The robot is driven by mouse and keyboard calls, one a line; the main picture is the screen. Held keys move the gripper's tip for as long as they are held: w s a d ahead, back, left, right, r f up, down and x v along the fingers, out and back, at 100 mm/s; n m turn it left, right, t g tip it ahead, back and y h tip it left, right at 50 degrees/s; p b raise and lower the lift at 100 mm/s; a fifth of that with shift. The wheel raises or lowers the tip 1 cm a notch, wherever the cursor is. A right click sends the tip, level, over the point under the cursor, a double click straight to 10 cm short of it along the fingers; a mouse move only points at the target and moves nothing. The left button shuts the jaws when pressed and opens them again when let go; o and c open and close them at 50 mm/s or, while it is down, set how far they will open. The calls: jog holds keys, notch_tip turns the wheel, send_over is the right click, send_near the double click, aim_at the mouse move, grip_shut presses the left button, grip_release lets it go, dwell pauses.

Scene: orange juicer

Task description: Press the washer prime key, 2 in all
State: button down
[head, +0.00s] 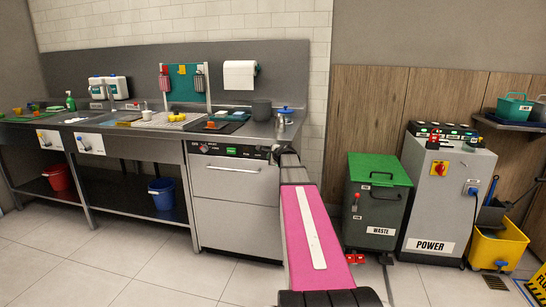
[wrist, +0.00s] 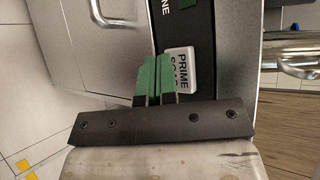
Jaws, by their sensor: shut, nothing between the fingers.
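The washer (head: 236,207) is a steel front-loading machine under the counter, with a dark control strip (head: 228,150) along its top in the head view. In the wrist view a white key (wrist: 181,55) on the dark panel reads "PRIME", with a second line partly covered by my fingers. My gripper (wrist: 155,66) has green fingers, shut and empty, with the tips overlapping the key's lower left part. I cannot tell whether they touch it. In the head view my pink-sided arm reaches to the strip's right end; the key is hidden there.
The washer door's handle (wrist: 108,17) juts out near my gripper. A steel canister with a blue lid (head: 285,115) stands on the counter above. A green-lidded waste bin (head: 372,210) and a grey power cabinet (head: 440,200) stand to the right. The floor in front is clear.

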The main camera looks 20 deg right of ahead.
jog(key=s+a, duration=0.2)
jog(key=s, duration=0.2)
jog(key=shift+s+a, duration=0.1)
jog(key=shift+a, duration=0.3)
dwell(0.9)
jog(key=s+a+f+n+g+y, duration=0.1)
jog(key=s+a+f+n+g, duration=0.3)
jog(key=s+a+f+n, duration=0.55)
jog(key=s+a+f+n+g+h, duration=0.1)
jog(key=s+a+f+n+g, duration=0.3)
jog(key=s+f, duration=0.4)
jog(key=s+a+f+n+g+h, duration=0.1)
jog(key=s+a+f+n+g, duration=0.4)
jog(key=s, duration=0.9)
jog(key=a+f+n, duration=0.2)
jog(key=a, duration=0.1)
jog(key=shift+s+a+f, duration=0.35)
